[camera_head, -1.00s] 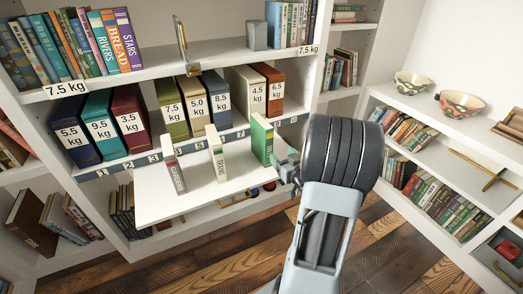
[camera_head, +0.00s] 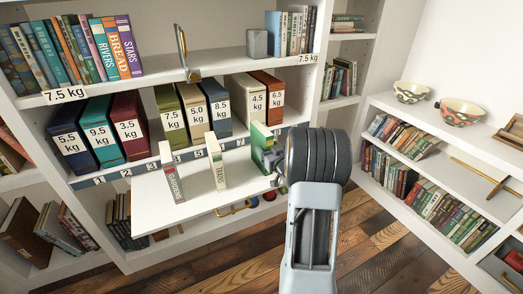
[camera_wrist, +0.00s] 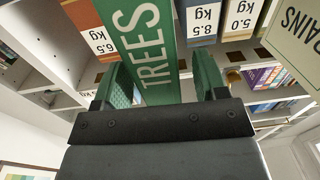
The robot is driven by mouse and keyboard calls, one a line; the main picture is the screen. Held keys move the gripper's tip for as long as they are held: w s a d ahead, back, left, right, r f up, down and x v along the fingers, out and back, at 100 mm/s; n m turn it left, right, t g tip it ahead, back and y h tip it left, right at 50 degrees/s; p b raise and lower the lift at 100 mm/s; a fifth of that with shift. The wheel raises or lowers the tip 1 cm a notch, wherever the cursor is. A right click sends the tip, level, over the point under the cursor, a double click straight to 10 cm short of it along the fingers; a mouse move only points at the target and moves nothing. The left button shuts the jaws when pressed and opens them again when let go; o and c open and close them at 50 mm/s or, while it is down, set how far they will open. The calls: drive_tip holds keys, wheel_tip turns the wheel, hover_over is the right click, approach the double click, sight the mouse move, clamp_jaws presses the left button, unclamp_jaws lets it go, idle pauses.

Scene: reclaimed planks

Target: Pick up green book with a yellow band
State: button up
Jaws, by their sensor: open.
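The green book (camera_head: 260,135) stands upright at the right end of the pull-out white shelf (camera_head: 200,202). In the wrist view its green spine (camera_wrist: 150,40) reads TREES in pale letters; I cannot make out a yellow band. My gripper (camera_head: 270,160) is at the book's front, partly covering its lower part in the head view. In the wrist view my gripper (camera_wrist: 163,82) is open, with one green-padded finger on each side of the spine. I cannot tell whether either finger touches it.
A cream book labelled TRAINS (camera_head: 217,165) and a pale book labelled GARDENS (camera_head: 171,178) stand to the left on the same shelf. Several weight-marked binders, including a 4.5 kg one (camera_head: 245,98), stand behind. A right-hand shelf unit holds two bowls (camera_head: 460,112).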

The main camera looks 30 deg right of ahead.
drive_tip(key=shift+w+d, duration=0.15)
drive_tip(key=shift+w, duration=1.05)
drive_tip(key=c, duration=1.2)
drive_tip(key=shift+r, duration=0.1)
clamp_jaws()
